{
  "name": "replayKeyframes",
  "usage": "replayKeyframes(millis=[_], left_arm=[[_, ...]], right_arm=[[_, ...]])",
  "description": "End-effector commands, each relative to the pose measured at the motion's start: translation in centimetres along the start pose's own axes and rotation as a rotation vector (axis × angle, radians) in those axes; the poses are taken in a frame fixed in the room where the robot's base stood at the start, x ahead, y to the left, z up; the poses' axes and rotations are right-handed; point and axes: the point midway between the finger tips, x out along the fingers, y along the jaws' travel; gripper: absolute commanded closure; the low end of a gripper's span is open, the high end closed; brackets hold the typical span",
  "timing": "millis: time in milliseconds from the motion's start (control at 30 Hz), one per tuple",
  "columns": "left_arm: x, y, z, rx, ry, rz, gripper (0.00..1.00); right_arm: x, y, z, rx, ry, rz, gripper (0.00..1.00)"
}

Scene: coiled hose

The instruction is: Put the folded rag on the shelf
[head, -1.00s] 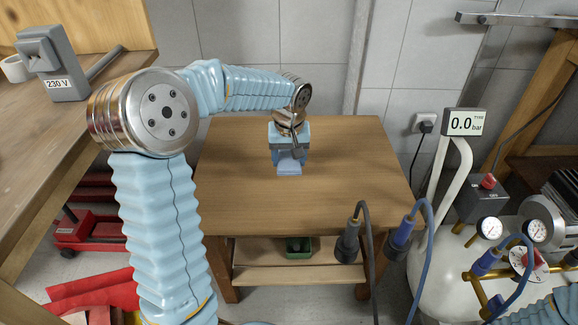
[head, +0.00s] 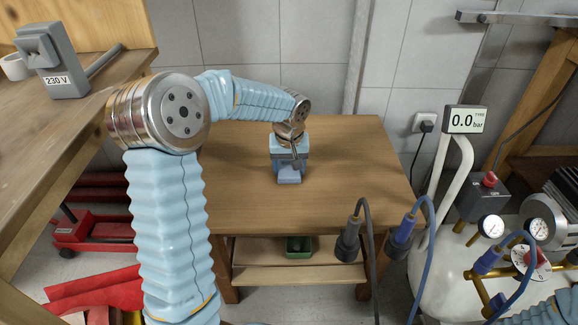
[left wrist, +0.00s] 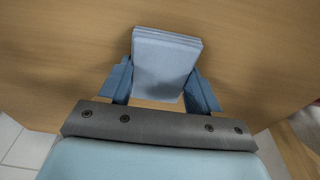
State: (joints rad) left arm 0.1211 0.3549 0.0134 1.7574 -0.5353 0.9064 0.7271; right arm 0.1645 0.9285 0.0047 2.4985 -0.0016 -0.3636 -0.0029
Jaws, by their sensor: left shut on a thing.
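The folded rag (head: 289,179) is a light blue, layered rectangle over the wooden table top. In the left wrist view the rag (left wrist: 165,62) sits between the two blue fingers of my left gripper (left wrist: 163,84). My left gripper (head: 289,169) is shut on it, pointing down over the middle of the table. I cannot tell whether the rag touches the table top. A lower wooden shelf (head: 262,273) runs under the table top. My right gripper is not in view.
A green box (head: 299,247) stands on the lower shelf. Two hanging cables with connectors (head: 349,240) are in front of the table's right side. A white tank with gauges (head: 440,280) stands at right. A workbench (head: 75,125) is at left. The table top around the rag is clear.

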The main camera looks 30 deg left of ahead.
Motion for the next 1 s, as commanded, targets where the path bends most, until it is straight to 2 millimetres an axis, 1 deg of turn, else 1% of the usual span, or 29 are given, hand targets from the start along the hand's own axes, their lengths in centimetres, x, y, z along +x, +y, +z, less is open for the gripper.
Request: replayKeyframes(millis=[33, 167, 200, 333, 767, 867, 933, 967, 1000], left_arm=[[1.0, 0.0, 0.4, 0.001, -0.011, -0.002, 0.71], [1.1, 0.0, 0.5, 0.001, -0.014, -0.003, 0.71], [1.2, 0.0, 0.5, 0.001, -0.016, -0.004, 0.31], [1.4, -0.1, 0.6, 0.001, -0.019, -0.006, 0.12], [1.4, -0.5, 0.5, -0.004, -0.022, -0.013, 0.12], [0.5, -0.5, 0.4, -0.004, -0.021, -0.013, 0.12], [-0.5, -0.5, 0.2, -0.005, -0.021, -0.013, 0.12], [-0.8, -0.5, 0.2, -0.005, -0.019, -0.013, 0.12], [-1.8, -0.4, 0.2, -0.004, -0.016, -0.011, 0.12]], right_arm=[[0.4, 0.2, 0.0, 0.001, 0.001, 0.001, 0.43], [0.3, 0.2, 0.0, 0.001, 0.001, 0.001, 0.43], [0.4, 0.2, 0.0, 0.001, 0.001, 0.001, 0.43], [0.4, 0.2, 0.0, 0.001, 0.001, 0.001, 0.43], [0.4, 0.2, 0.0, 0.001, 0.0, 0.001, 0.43], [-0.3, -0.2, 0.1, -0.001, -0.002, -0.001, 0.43], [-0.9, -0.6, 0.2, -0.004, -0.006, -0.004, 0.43], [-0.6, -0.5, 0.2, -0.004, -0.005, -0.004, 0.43], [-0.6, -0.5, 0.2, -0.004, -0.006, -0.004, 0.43]])
